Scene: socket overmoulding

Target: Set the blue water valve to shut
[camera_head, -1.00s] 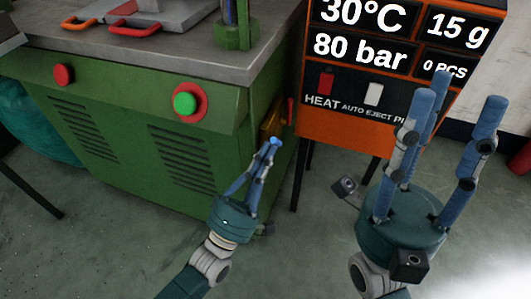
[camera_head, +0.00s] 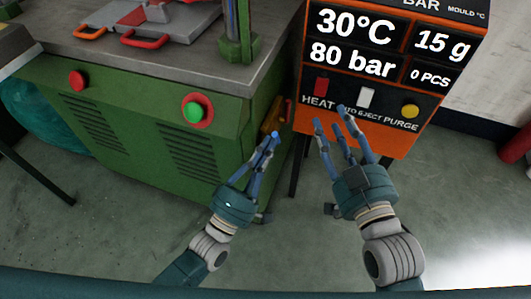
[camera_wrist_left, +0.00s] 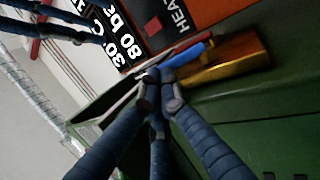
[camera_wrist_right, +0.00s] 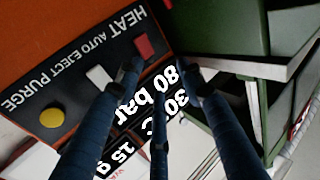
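The blue water valve handle (camera_wrist_left: 185,56) shows in the left wrist view as a short bright-blue lever beside a brass block (camera_wrist_left: 228,62) on the green machine's side. In the head view the brass part (camera_head: 272,116) is at the machine's right side, and a bright-blue spot (camera_head: 274,135) shows at my left fingertips. My left gripper (camera_head: 268,143) has its fingers drawn together at the handle's near end; whether they grip it or only touch it, I cannot tell. My right gripper (camera_head: 335,120) is open and empty, in front of the control panel.
The orange control panel (camera_head: 365,138) with its display and buttons stands right of the green machine (camera_head: 130,135). A red cylinder (camera_head: 517,145) stands at the far right. Open floor (camera_head: 455,180) lies to the right of my right arm.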

